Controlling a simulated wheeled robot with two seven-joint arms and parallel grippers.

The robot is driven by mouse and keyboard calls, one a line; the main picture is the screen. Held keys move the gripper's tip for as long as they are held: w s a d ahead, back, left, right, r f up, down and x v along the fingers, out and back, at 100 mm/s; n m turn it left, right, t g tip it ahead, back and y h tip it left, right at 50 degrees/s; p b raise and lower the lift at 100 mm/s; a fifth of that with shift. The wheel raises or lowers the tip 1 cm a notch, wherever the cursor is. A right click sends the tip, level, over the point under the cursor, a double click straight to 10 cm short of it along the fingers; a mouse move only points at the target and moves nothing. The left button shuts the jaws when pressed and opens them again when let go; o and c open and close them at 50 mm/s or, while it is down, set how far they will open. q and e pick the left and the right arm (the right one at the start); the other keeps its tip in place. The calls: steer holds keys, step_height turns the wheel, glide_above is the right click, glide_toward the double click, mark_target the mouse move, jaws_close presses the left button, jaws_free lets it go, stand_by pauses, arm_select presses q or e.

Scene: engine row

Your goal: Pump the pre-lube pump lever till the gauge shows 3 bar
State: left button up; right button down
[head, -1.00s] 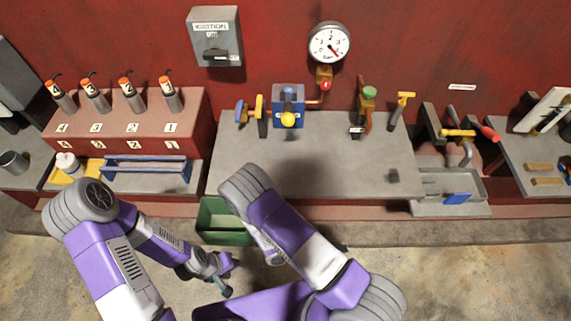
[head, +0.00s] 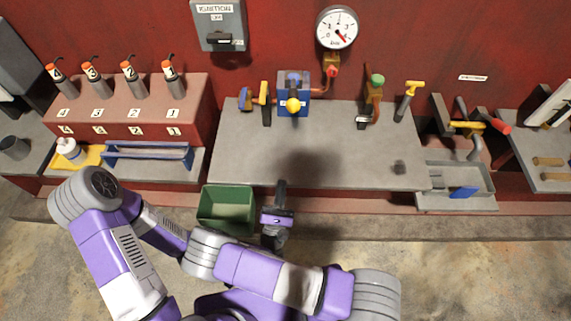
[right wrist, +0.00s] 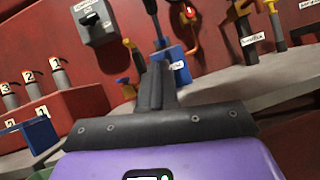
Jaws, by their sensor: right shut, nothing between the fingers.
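The blue pump (head: 293,82) stands at the back of the grey bench, with a yellow ball knob (head: 293,105) on its front. In the right wrist view the blue pump (right wrist: 178,66) is partly hidden behind my fingers. My right gripper (head: 281,188) is shut and empty at the bench's front edge, apart from the pump. My left gripper is hidden.
A green bin (head: 226,209) sits left of my right gripper, below the bench. A yellow-handled part (head: 264,93) stands close left of the pump. A green-knobbed valve (head: 376,82) stands to its right. The middle of the grey bench (head: 335,160) is clear.

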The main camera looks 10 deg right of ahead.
mark_target(291, 110)
steer(key=s+r+x, duration=0.1)
steer(key=r+x, duration=0.1)
steer(key=x, duration=1)
steer(key=shift+s+r+p, duration=0.2)
steer(key=shift+r+p, duration=0.05)
steer(key=shift+p, duration=0.15)
steer(key=r+g+p, duration=0.1)
steer(key=r+p, duration=0.2)
steer(key=p, duration=0.2)
steer(key=r+g+y+p, duration=0.1)
steer(key=r+p, duration=0.3)
steer(key=p, duration=0.2)
steer(key=w+r+g+p, duration=0.1)
steer(key=r+p, duration=0.3)
steer(key=p, duration=0.1)
steer(key=shift+d+r+n+y, duration=0.2)
steer(key=shift+n+y, duration=0.1)
steer(key=shift+y, duration=0.1)
